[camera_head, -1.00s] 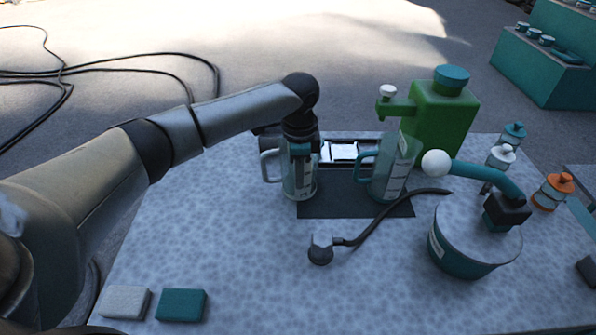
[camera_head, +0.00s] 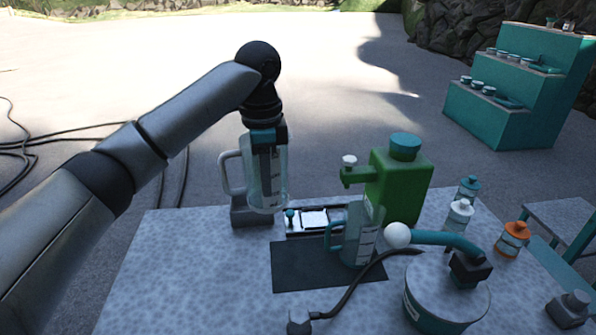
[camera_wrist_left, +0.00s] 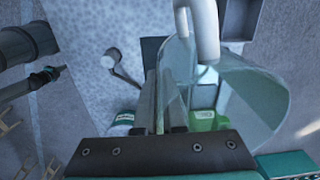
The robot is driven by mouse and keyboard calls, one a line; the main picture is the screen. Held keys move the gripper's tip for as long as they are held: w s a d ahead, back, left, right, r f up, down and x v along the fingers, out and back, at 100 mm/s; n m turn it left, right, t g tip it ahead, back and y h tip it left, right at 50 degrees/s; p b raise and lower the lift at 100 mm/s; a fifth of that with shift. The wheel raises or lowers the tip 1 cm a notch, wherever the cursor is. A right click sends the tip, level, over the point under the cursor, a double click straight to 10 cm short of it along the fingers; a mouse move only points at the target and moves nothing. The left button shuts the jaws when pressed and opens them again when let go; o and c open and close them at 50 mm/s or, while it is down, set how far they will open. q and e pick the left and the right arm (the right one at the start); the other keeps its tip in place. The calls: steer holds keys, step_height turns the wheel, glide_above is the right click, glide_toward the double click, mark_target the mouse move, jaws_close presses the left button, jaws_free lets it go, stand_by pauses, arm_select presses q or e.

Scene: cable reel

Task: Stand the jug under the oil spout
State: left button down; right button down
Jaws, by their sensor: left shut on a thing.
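My left gripper (camera_head: 270,165) is shut on a clear jug (camera_head: 273,190) with a pale grey handle, held upright above the table's back edge. In the left wrist view, the jug (camera_wrist_left: 255,100) is beside the fingers (camera_wrist_left: 165,100). The green oil container (camera_head: 408,190), with a teal cap, stands at the back right. Its oil spout (camera_head: 354,175) points left and has a white knob on top. A second clear jug (camera_head: 362,245) with a teal handle stands on the dark mat, below and slightly right of the spout's end. My right gripper is not in view.
The dark mat (camera_head: 300,270) is clear on its left side. A narrow tray (camera_head: 330,231) lies behind it, next to a grey block (camera_head: 251,219). A white-topped drum (camera_head: 445,285) with a teal arm and white ball stands at right. A black cable (camera_head: 350,295) crosses the front. Small bottles (camera_head: 459,214) stand at right.

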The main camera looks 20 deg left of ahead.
arm_select(q)
steer(key=shift+r, duration=0.15)
steer(key=s+d+f+n+b, duration=0.1)
steer(key=s+d+f+n, duration=0.2)
steer(key=s+n, duration=0.3)
steer(key=s+d+f+n+b, duration=0.2)
steer(key=s+d+f+n, duration=0.2)
steer(key=s+n, duration=0.2)
steer(key=s, duration=0.2)
steer(key=shift+s+f, duration=0.2)
steer(key=shift+s, duration=0.2)
